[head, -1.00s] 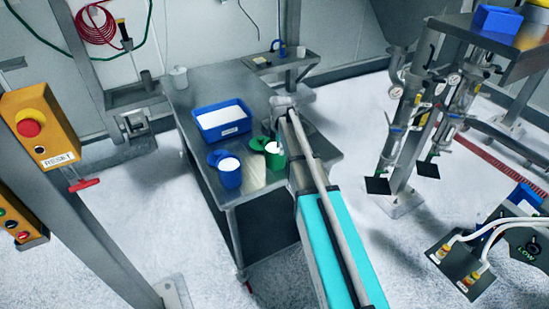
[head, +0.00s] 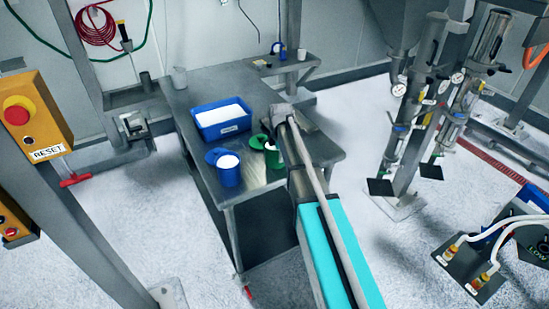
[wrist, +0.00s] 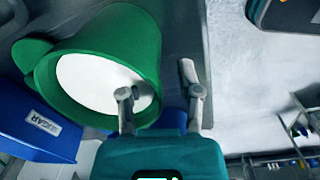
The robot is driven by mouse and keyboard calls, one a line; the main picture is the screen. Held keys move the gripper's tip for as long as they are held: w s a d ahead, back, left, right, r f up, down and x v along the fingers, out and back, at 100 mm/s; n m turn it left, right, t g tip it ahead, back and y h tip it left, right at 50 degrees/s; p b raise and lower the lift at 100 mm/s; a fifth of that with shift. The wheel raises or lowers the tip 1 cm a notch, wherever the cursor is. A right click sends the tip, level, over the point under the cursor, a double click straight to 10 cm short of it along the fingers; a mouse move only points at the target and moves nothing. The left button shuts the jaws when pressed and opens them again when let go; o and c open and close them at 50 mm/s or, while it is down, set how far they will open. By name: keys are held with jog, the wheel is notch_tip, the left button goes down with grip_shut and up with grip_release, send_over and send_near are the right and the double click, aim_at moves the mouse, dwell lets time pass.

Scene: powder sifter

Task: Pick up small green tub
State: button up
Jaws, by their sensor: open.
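The small green tub (head: 275,162) stands on the metal table, filled with white powder, partly hidden by my arm in the head view. In the wrist view the green tub (wrist: 128,36) fills the upper left, its white contents facing the camera. My gripper (wrist: 157,85) is open and empty. Its left finger overlaps the tub's mouth and its right finger is outside the tub's right side, so the near wall lies between them in the picture. I cannot tell the finger depth or whether they touch the tub.
A blue tub (head: 229,177) of white powder stands left of the green one. Behind is a blue bin (head: 222,130) of white powder; a blue container labelled sugar (wrist: 30,118) shows in the wrist view. The metal table (head: 190,95) has bare room at its back left.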

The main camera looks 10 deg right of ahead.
dwell(0.5)
grip_shut()
